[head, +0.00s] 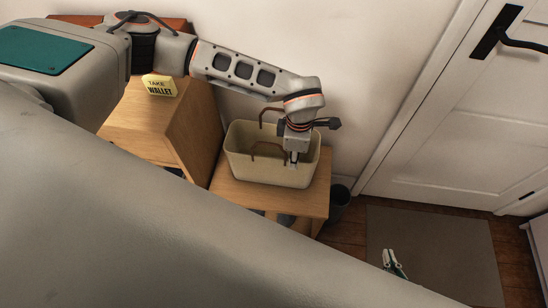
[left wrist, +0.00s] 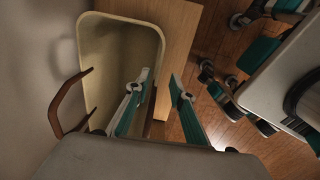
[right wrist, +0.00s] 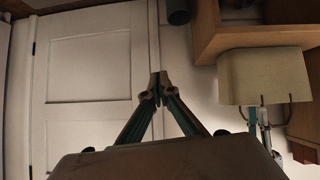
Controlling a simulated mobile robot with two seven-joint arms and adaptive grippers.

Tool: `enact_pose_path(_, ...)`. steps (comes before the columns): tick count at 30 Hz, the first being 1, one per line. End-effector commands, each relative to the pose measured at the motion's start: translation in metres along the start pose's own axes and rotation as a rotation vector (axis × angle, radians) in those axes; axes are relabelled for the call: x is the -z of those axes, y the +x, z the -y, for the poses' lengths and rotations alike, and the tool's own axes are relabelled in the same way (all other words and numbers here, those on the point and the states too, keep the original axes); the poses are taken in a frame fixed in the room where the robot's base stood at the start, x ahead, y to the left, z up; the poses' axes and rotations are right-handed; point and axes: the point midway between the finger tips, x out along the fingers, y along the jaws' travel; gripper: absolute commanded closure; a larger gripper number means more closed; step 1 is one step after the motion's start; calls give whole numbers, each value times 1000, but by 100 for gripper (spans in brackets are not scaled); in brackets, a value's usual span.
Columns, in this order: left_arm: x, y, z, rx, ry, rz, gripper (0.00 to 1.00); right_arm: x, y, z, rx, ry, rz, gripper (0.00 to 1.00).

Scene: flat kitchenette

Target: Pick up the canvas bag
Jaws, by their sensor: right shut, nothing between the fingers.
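The canvas bag (head: 270,171) is a cream, open-topped bag with brown handles, standing upright on a low wooden shelf. It also shows in the left wrist view (left wrist: 93,50) and at the right of the right wrist view (right wrist: 262,78). My left gripper (head: 293,160) is at the bag's near right side. In the left wrist view its fingers (left wrist: 160,88) are apart, one over the bag's inside and one beyond its rim. Whether they touch the wall is unclear. My right gripper (head: 393,264) is away from the bag, above the floor mat, with its fingertips (right wrist: 158,78) together and empty.
The wooden shelf (head: 317,197) holds the bag against the wall. A taller wooden cabinet (head: 170,125) with a yellow "take wallet" note (head: 160,86) stands left. A dark bin (head: 340,197) is right of the shelf. A white door (head: 450,130) and a mat (head: 440,235) lie further right.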

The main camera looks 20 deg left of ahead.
Motion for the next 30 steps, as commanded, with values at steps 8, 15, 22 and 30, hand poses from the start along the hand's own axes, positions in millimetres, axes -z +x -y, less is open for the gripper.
enact_pose_path(8, -1, 38, -3, 5, -3, 0, 77, -3, 3, -1, -3, -5, 0, 100)
enact_pose_path(15, -2, 53, -4, 1, -1, 3, 77, 2, 4, -4, -9, -9, -10, 100)
enact_pose_path(22, -2, 53, -4, 1, -1, 3, 90, 3, 5, -5, -9, -10, -11, 100)
enact_pose_path(30, -2, 52, -4, 0, -1, 3, 100, 0, 5, -4, -8, -9, -6, 100)
